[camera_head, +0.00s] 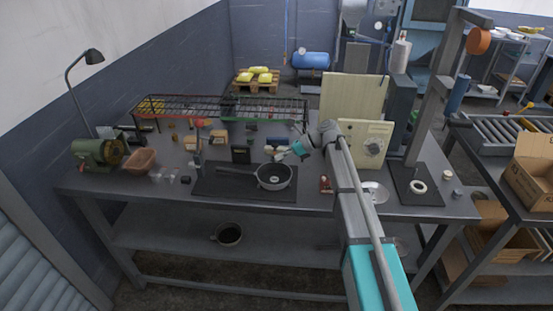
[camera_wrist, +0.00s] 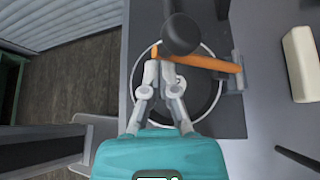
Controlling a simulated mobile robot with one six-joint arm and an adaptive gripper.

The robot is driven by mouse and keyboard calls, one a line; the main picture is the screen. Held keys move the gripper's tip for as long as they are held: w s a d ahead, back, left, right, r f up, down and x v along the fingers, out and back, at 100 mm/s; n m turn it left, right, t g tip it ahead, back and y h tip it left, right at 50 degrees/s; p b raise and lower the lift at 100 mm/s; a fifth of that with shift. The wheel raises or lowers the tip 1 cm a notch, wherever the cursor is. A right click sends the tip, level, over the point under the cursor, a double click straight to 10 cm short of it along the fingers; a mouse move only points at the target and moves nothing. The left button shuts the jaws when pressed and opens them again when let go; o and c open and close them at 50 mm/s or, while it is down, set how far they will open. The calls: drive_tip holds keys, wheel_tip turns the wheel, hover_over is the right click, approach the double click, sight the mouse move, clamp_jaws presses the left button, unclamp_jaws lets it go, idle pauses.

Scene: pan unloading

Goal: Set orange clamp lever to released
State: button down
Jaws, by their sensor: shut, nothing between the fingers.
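The orange clamp lever (camera_wrist: 212,62) shows in the wrist view as a long bar across the pan, its right end at a grey clamp bracket (camera_wrist: 236,74). I cannot make the lever out in the head view. My gripper (camera_wrist: 160,68) has its fingertips together and empty, close to the lever's left part; whether they touch it is unclear. The dark round pan (camera_wrist: 205,98) with a pale rim lies below the fingers. In the head view the pan (camera_head: 287,184) sits on a dark mat, with my gripper (camera_head: 284,154) just behind it. A dark rounded knob (camera_wrist: 180,34) partly covers the lever.
A cream block (camera_wrist: 301,63) lies right of the clamp in the wrist view. On the workbench (camera_head: 120,189) stand a wire rack (camera_head: 220,106), a green grinder (camera_head: 90,154) and a cream box with a dial (camera_head: 362,142). The bench's front edge is clear.

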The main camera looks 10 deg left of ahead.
drive_tip(key=w+a+r+p, duration=0.1)
drive_tip(key=w+r+p, duration=0.2)
drive_tip(key=w, duration=0.2)
drive_tip(key=shift+w+r, duration=0.3)
drive_tip(key=shift+w, duration=0.15)
idle(0.5)
drive_tip(key=shift+r, duration=0.1)
drive_tip(key=shift+w+r, duration=0.1)
drive_tip(key=shift+r, duration=0.05)
wheel_tip(320, 180, up, 5)
drive_tip(key=p, duration=0.6)
drive_tip(key=s+d+f+n+t+h, duration=0.1)
drive_tip(key=s+d+f+n+h, duration=0.2)
drive_tip(key=s+d+n, duration=0.3)
drive_tip(key=s+d+f+n+t+h, duration=0.1)
drive_tip(key=s+d+f+n+h, duration=0.2)
drive_tip(key=s+d, duration=1)
drive_tip(key=s+d+f+n+t+h+b, duration=0.1)
drive_tip(key=s+d+f+n+h, duration=0.3)
drive_tip(key=s+d+n, duration=0.5)
drive_tip(key=s+d+h, duration=0.1)
drive_tip(key=d, duration=0.5)
drive_tip(key=shift+d+n+h, duration=0.25)
drive_tip(key=shift+n+h, duration=0.05)
drive_tip(key=shift+h, duration=0.1)
